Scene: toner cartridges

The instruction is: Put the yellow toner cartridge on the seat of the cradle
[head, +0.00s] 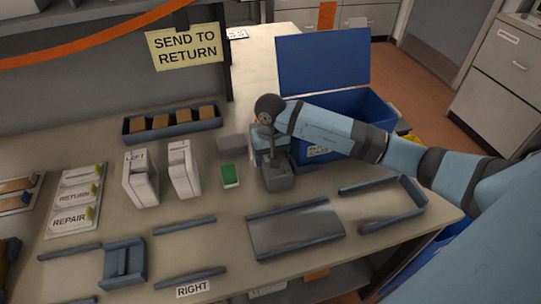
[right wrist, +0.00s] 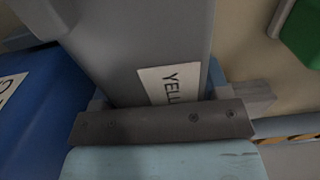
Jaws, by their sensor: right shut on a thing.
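The yellow toner cartridge is a dark grey body with a white label reading "YELL" in the right wrist view (right wrist: 140,45). In the head view it appears as a dark grey block (head: 279,180) in front of my right gripper (head: 270,152). My right gripper is shut on it; the fingertips are partly hidden. I cannot tell whether the cartridge touches the table. The small blue-grey holder with raised sides (head: 124,264), at the front left, looks like the cradle. It stands apart from the cartridge, and its seat looks empty. My left gripper is not in view.
An open blue bin (head: 345,108) stands behind my right arm. A green box (head: 230,175), white boxes (head: 184,170) and a grey block (head: 232,146) stand left of the cartridge. A flat grey tray (head: 296,230) and low rails (head: 185,226) lie in front.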

